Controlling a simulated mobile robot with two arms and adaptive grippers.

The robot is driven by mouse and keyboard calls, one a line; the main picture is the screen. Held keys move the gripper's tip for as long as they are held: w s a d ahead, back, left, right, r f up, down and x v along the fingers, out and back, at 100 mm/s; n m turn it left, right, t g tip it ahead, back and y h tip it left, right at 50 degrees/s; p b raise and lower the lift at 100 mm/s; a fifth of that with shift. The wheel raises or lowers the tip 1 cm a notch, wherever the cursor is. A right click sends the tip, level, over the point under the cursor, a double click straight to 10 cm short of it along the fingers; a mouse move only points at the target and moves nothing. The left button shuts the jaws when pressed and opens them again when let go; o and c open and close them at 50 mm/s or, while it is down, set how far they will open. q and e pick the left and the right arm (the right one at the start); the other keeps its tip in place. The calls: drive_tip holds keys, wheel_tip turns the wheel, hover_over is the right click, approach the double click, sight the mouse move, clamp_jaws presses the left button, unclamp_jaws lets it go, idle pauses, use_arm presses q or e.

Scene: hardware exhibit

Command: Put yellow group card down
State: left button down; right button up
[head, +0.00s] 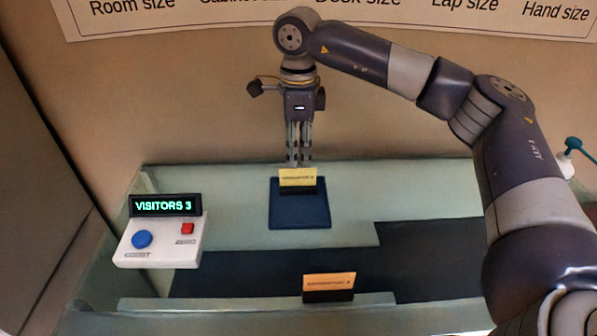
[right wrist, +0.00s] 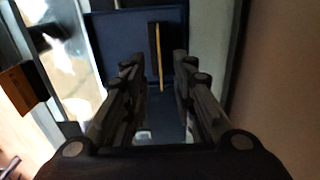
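The yellow group card (head: 297,177) stands upright in a dark holder on the blue mat (head: 300,215). In the right wrist view the card (right wrist: 158,55) shows nearly edge-on, above the blue mat (right wrist: 110,50). My right gripper (head: 299,162) points down at the card from above and behind. In the right wrist view its fingers (right wrist: 155,72) are spread, with the card in line with the gap and a clear space on each side. It appears empty. My left gripper is not in view.
An orange card (head: 329,284) stands in a dark holder near the counter's front edge. A white counter box (head: 160,240) with a blue and a red button reads "VISITORS 3" at the left. A teal-topped bottle (head: 570,150) is at the far right. The wall rises behind the counter.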

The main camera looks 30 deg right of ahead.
sight(298, 169)
wheel_tip(298, 169, up, 5)
drive_tip(key=shift+r+b, duration=0.2)
drive_tip(key=shift+b, duration=0.2)
idle(0.3)
